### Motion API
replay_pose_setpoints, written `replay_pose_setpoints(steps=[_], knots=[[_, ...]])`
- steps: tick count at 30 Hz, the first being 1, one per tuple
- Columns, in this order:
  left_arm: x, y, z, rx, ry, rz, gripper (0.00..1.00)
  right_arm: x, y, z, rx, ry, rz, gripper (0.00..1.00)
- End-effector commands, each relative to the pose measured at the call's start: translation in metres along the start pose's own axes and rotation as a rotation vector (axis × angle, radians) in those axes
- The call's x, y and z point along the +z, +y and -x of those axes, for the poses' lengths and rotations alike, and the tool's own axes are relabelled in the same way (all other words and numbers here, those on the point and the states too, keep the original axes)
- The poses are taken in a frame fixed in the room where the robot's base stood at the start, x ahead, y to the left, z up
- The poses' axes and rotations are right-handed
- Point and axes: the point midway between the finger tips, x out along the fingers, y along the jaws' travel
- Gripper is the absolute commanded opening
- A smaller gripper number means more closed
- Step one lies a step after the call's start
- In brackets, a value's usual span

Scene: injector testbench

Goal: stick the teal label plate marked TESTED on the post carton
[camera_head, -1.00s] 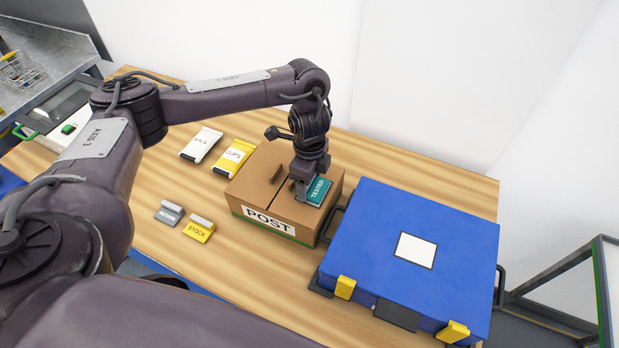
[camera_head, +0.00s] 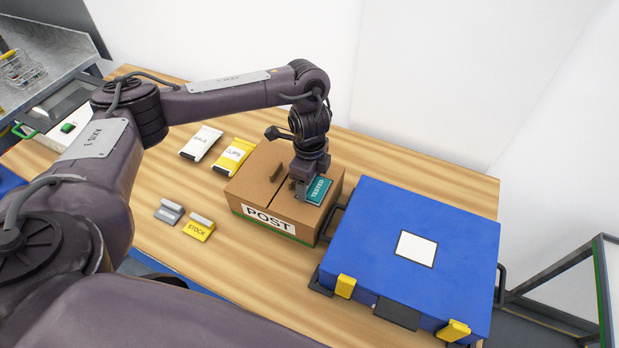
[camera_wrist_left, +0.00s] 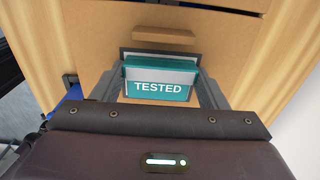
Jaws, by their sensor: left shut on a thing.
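The teal label plate marked TESTED (camera_head: 318,191) is at the right part of the top of the brown post carton (camera_head: 262,180), whose front bears a white POST sign. My left gripper (camera_head: 303,190) is shut on the plate from above. In the left wrist view the plate (camera_wrist_left: 158,84) sits between the two fingers, against the brown carton top (camera_wrist_left: 215,30), with a dark-edged pale area behind it. I cannot tell whether the plate touches the carton. My right gripper is not in view.
A blue case (camera_head: 440,250) with yellow latches stands close to the carton's right. A yellow STOCK plate (camera_head: 198,229), a grey plate (camera_head: 168,212), a white packet (camera_head: 201,142) and a yellow packet (camera_head: 233,155) lie left of it. The front middle of the wooden table is clear.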

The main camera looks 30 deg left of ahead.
Motion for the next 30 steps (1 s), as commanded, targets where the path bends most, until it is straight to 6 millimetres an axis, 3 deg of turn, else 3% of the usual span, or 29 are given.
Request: replay_pose_setpoints(steps=[14, 15, 21, 30], knots=[[-0.0001, 0.0016, -0.0022, 0.004, -0.001, -0.001, 0.46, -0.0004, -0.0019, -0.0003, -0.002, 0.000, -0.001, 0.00], [-0.0001, 0.0017, -0.0023, 0.004, -0.001, -0.001, 0.69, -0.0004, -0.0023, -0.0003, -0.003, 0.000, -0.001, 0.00], [-0.0001, 0.0012, -0.0018, 0.003, -0.001, -0.001, 0.93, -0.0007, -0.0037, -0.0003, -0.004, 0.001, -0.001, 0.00], [-0.0001, 0.0004, 0.0021, 0.001, 0.000, -0.001, 0.93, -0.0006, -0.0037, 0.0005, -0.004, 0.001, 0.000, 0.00]])
